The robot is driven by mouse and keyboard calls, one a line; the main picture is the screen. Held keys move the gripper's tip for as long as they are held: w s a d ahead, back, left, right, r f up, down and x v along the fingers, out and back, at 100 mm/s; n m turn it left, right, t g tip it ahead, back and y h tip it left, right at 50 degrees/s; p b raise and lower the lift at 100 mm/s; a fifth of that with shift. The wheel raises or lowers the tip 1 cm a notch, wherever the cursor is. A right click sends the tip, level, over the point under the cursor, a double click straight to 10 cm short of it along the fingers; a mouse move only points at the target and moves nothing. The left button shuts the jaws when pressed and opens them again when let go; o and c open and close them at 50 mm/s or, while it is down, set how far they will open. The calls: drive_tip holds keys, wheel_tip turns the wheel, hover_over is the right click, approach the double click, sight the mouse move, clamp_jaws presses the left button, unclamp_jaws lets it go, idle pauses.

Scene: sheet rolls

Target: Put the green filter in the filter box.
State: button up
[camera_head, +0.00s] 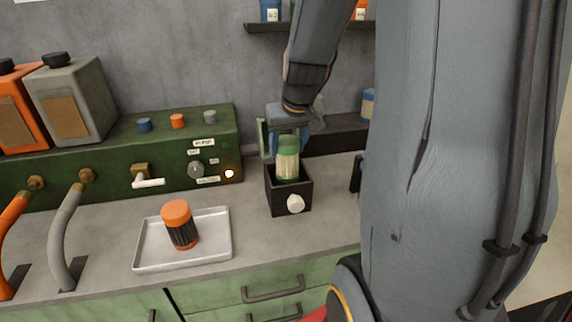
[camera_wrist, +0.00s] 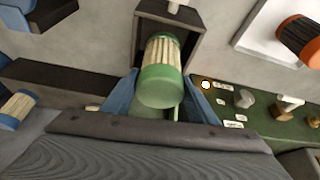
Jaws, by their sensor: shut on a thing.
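The green filter (camera_head: 288,160), with a pale pleated middle, stands upright at the mouth of the dark filter box (camera_head: 279,203) on the counter. Its lower end is hidden behind the box's front wall. My gripper (camera_head: 287,143) is shut on the filter's green top from above. In the wrist view the filter (camera_wrist: 162,82) sits between the blue fingers of my gripper (camera_wrist: 161,90), and its far end is within the outline of the box (camera_wrist: 193,18). I cannot tell whether it touches the bottom.
An orange and black filter (camera_head: 179,225) stands on a metal tray (camera_head: 215,252) at left. A green control panel (camera_head: 110,160) with knobs and a lit lamp stands behind it. A blue-capped filter (camera_wrist: 17,108) is at left in the wrist view. Counter between tray and box is clear.

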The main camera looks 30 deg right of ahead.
sight(287, 161)
drive_tip(key=shift+f, duration=2.55)
drive_tip(key=shift+f+b, duration=0.15)
drive_tip(key=shift+b, duration=0.15)
drive_tip(key=o, duration=1.3)
drive_tip(key=shift+c, duration=0.2)
